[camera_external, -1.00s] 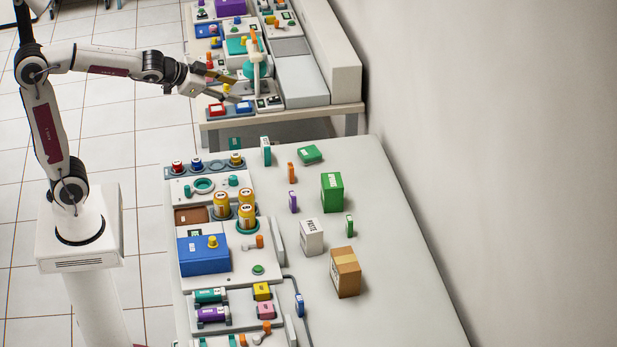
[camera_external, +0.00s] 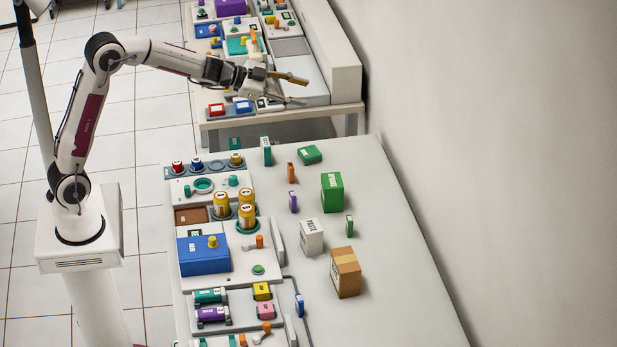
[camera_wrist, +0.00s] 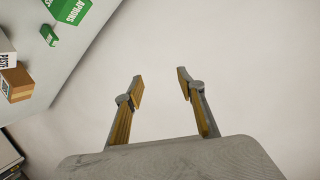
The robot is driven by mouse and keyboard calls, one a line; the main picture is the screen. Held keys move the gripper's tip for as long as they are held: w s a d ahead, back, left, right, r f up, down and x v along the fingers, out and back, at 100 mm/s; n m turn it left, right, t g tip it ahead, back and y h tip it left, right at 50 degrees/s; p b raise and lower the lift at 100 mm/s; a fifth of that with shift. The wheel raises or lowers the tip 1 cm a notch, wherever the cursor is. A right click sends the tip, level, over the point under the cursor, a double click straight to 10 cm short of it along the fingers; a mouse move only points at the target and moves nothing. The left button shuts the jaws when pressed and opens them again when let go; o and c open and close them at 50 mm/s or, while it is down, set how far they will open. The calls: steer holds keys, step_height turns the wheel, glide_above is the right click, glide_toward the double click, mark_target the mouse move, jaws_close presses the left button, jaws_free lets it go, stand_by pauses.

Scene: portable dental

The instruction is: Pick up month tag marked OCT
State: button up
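My gripper (camera_external: 304,90) is open and empty, high above the far end of the table. Its two fingers also show spread apart in the wrist view (camera_wrist: 161,78), with bare wall between them. Small upright coloured pieces stand on the table: orange (camera_external: 291,172), purple (camera_external: 293,201), green (camera_external: 349,226) and teal (camera_external: 266,151). The small green piece also shows at the upper left of the wrist view (camera_wrist: 48,36). I cannot read OCT on any piece, so I cannot tell which one is the tag.
A green box (camera_external: 332,193), a white paste box (camera_external: 312,237) and a cardboard box (camera_external: 345,272) stand among the small pieces. Trays with jars and a blue box (camera_external: 203,255) line the table's left side. Its right side is clear, beside the wall (camera_external: 500,140).

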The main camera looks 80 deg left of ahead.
step_height(320, 180, down, 6)
steer(key=w+f+m+h, duration=0.1)
steer(key=w+m+h, duration=0.1)
steer(key=w+h, duration=0.1)
steer(key=m+g+h, duration=0.4)
steer(key=g+h, duration=0.3)
steer(key=h, duration=0.1)
glide_toward(293, 202)
steer(key=w, duration=0.1)
steer(key=w+f, duration=0.1)
steer(key=shift+w+a+f, duration=0.1)
steer(key=shift+w+a, duration=0.25)
steer(key=shift+s+f+g, duration=0.3)
steer(key=shift+s+f, duration=0.05)
steer(key=shift+s, duration=0.1)
steer(key=shift+d, duration=0.1)
steer(key=shift+x, duration=1.35)
